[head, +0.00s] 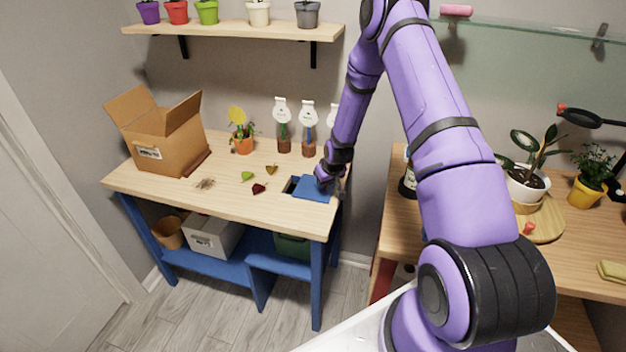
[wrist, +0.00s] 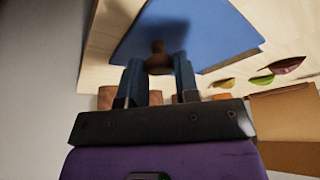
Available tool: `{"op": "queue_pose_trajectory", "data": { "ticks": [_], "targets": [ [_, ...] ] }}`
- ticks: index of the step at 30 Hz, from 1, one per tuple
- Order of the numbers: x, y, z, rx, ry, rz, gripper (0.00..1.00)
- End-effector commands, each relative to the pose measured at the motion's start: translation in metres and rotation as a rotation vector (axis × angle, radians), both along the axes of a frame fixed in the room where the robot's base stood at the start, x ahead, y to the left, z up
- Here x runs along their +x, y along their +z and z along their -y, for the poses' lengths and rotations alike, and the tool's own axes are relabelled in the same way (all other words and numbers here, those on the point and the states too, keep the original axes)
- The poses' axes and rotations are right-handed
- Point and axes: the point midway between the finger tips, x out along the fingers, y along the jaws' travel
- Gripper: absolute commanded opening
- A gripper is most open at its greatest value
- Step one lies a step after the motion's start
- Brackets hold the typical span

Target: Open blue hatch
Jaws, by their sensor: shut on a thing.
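The blue hatch (head: 312,190) is a flat panel at the right front of the left table's wooden top. A dark opening (head: 291,185) shows along its left side. My gripper (head: 324,180) is over the hatch's right part, and in the head view its fingertips are hard to make out. In the wrist view my gripper (wrist: 158,64) is shut on a brown knob (wrist: 158,47) on the blue hatch (wrist: 205,28). The knob sits between the two fingers. Whether the hatch lies flat or is slightly tilted, I cannot tell.
Green, yellow and dark red leaves (head: 259,188) lie left of the hatch. An open cardboard box (head: 168,140) stands at the table's left. A yellow-flowered pot (head: 242,145) and several tagged tubes (head: 308,148) stand behind. A second table (head: 395,225) with plants is right, across a gap.

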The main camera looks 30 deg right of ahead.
Motion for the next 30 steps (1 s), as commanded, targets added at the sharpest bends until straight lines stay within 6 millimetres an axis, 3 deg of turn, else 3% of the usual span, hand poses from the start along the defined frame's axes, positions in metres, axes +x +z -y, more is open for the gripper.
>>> {"op": "queue_pose_trajectory", "data": {
  "ticks": [3, 8, 20, 21, 24, 30],
  "targets": [
    [-0.019, 0.0, 0.02, 0.001, -0.004, 0.0, 0.0],
    [-0.035, 0.0, 0.036, 0.001, -0.003, 0.001, 0.0],
    [-0.041, 0.0, 0.04, 0.001, 0.001, 0.002, 0.0],
    [-0.04, 0.0, 0.04, 0.001, 0.001, 0.002, 0.31],
    [-0.04, 0.0, 0.04, 0.001, 0.001, 0.002, 0.54],
    [-0.041, 0.0, 0.04, 0.001, 0.001, 0.002, 0.54]
  ]
}}
